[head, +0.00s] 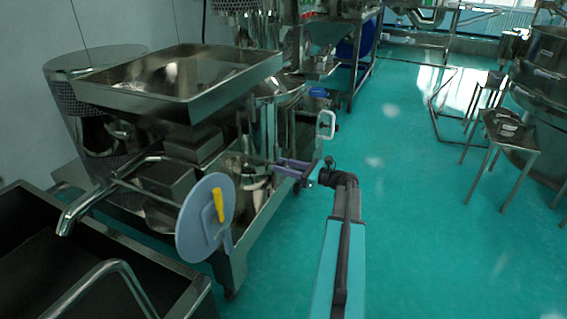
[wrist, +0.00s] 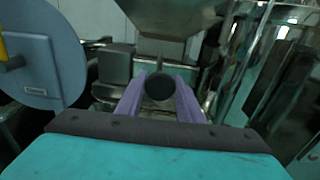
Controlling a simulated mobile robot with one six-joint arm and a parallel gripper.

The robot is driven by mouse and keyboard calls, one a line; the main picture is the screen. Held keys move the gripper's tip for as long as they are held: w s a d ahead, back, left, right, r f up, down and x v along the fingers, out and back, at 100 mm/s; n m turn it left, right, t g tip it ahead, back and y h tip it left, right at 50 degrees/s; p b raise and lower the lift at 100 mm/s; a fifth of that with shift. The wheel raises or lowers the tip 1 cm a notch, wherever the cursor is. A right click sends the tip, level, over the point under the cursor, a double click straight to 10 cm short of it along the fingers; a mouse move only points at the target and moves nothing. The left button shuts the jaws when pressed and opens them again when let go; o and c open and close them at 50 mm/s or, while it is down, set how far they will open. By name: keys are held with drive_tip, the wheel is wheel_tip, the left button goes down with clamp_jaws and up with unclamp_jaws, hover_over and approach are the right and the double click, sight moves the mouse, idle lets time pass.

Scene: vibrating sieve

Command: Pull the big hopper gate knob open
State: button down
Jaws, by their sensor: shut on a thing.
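The big hopper gate knob (wrist: 159,88) is a dark round knob in the middle of the wrist view. My gripper (wrist: 160,78) has its two purple fingers on either side of it and is shut on it. In the head view my gripper (head: 279,165) reaches left to the side of the steel machine, and the knob is too small to make out between the fingers. The big steel hopper (head: 215,94) is a wide open tray above and left of my gripper. Its sloped underside (wrist: 172,20) shows above the knob in the wrist view.
A grey disc (head: 196,221) with a yellow handle (head: 218,205) stands in front of the machine. A dark sink (head: 40,255) with bent steel pipes is at the lower left. A white handle (head: 326,125) is just behind my gripper.

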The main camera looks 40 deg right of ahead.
drive_tip(key=shift+s+d, duration=0.15)
drive_tip(key=shift+d, duration=0.05)
drive_tip(key=c, duration=1.3)
unclamp_jaws()
drive_tip(key=shift+o, duration=0.4)
drive_tip(key=shift+a, duration=0.15)
drive_tip(key=p+v, duration=0.1)
drive_tip(key=v, duration=1.2)
drive_tip(key=shift+s+p, duration=0.25)
drive_tip(key=shift+p, duration=0.1)
drive_tip(key=shift+f, duration=0.1)
